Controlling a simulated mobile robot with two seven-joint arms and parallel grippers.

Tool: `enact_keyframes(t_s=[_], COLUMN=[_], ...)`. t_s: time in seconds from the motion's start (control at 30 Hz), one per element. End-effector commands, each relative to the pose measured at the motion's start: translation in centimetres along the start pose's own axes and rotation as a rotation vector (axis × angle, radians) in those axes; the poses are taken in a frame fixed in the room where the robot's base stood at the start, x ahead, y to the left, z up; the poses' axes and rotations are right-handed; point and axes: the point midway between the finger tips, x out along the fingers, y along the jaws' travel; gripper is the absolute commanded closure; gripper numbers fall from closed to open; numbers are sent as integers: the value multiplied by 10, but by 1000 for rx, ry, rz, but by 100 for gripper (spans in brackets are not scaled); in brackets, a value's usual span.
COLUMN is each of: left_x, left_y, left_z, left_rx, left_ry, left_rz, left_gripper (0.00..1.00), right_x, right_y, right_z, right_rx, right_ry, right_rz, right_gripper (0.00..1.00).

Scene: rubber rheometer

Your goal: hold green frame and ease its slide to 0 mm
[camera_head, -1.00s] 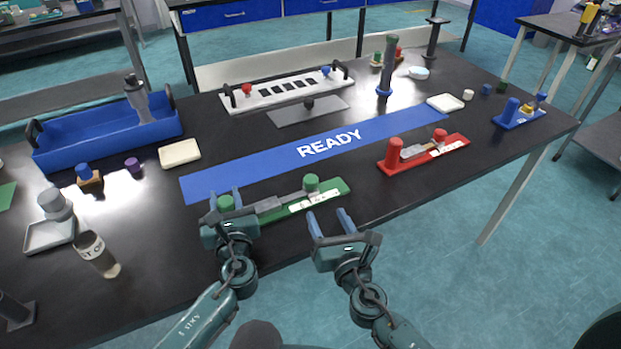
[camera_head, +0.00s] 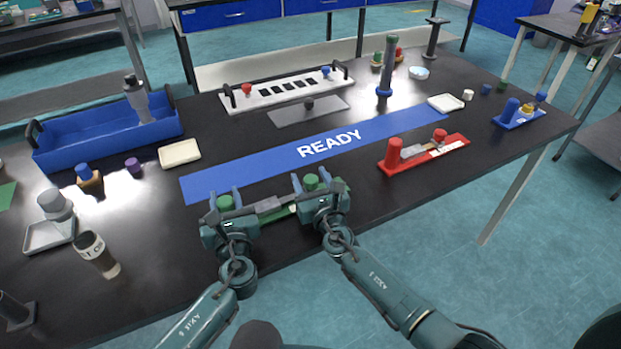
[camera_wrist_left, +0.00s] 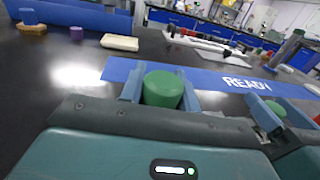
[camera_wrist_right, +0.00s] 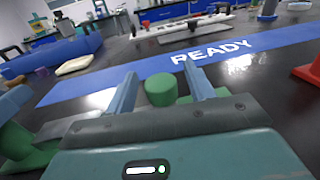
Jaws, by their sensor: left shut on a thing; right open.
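The green frame (camera_head: 284,213) lies on the black table in front of the blue READY strip, mostly hidden behind my grippers. Its left green post (camera_head: 225,203) is between the fingers of my left gripper (camera_head: 223,198), which is shut on it; the post also shows in the left wrist view (camera_wrist_left: 162,89). The green slide knob (camera_head: 311,183) stands at the frame's right part. My right gripper (camera_head: 310,186) is open with its fingers on either side of the knob; in the right wrist view the knob (camera_wrist_right: 160,90) sits between the fingers with gaps. A grey bar (camera_head: 268,205) runs between the posts.
The blue READY strip (camera_head: 230,176) lies just behind. A red frame (camera_head: 420,155) is to the right, a pale yellow block (camera_head: 179,153) to the left. The table's front edge is close to both arms.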

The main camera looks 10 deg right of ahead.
Motion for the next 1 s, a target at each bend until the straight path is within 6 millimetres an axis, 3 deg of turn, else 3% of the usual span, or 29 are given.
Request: enact_keyframes(t_s=[0.37,1.0], left_x=[0,0], left_y=[0,0], left_z=[0,-1], left_rx=[0,0], left_ry=[1,1], left_rz=[0,0], left_gripper=[100,100], right_x=[4,3], right_y=[0,0], right_z=[0,0], right_rx=[1,0], right_ry=[0,0], right_rz=[0,-1], right_gripper=[48,100])
